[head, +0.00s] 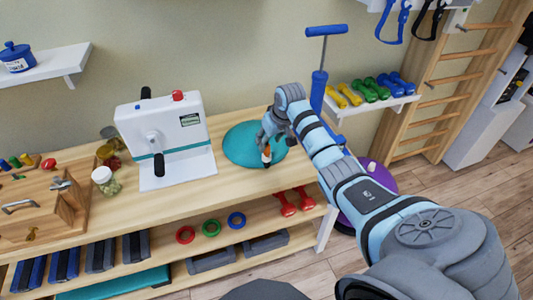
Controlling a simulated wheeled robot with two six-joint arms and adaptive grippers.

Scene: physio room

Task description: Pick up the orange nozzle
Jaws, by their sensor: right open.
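A small item with an orange part, likely the orange nozzle (267,151), is at the teal round pad (236,150) on the wooden bench. It looks upright, with a pale part and a dark lower end. My right gripper (267,143) is open, pointing down right at the item's upper part. I cannot tell whether the fingers touch it; they partly hide it. My left gripper is out of view.
A white machine (184,130) with a red knob stands left of the pad. Jars (106,181) and a wooden box (40,214) are farther left. A blue pump (319,90) stands behind my right arm, beside a dumbbell shelf (372,105).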

